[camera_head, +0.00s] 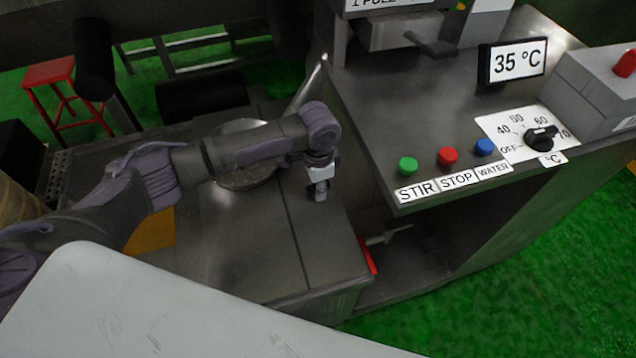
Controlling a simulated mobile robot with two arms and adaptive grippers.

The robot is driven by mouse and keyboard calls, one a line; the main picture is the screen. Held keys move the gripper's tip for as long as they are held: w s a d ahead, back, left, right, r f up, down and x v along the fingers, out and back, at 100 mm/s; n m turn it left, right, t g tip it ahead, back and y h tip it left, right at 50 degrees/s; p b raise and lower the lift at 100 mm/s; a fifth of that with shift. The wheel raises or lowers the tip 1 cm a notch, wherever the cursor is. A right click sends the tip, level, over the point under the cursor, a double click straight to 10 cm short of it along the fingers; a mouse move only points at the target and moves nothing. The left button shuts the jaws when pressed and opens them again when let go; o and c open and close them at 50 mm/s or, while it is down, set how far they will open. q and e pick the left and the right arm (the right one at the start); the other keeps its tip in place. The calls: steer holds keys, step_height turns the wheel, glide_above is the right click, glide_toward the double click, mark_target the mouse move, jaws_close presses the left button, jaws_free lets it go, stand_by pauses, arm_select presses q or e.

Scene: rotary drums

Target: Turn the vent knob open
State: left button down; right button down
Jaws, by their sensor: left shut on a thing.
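My left gripper (319,186) points down over the steel deck left of the control panel. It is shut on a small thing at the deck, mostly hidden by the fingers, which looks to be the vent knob. Its shape and its turn angle cannot be made out. My right gripper is not in view.
The control panel (420,130) carries green (407,166), red (448,156) and blue (484,147) buttons, a black temperature dial (541,138) and a 35 °C display (515,62). A round metal dish (247,178) lies behind my left arm. A red stool (52,74) stands back left.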

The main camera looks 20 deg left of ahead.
arm_select(q)
steer(key=n+p, duration=0.5)
steer(key=p, duration=0.2)
steer(key=n+p, duration=0.3)
steer(key=p, duration=0.1)
steer(key=shift+d+r+n, duration=0.1)
steer(key=shift+r+n, duration=0.2)
steer(key=n+p, duration=0.4)
steer(key=shift+f+n, duration=0.1)
steer(key=shift+n, duration=0.2)
steer(key=shift+f+n+p, duration=0.1)
steer(key=shift+n+p, duration=0.9)
steer(key=shift+n, duration=1)
steer(key=shift+w, duration=0.1)
steer(key=c, duration=1)
jaws_free()
steer(key=shift+o, duration=0.2)
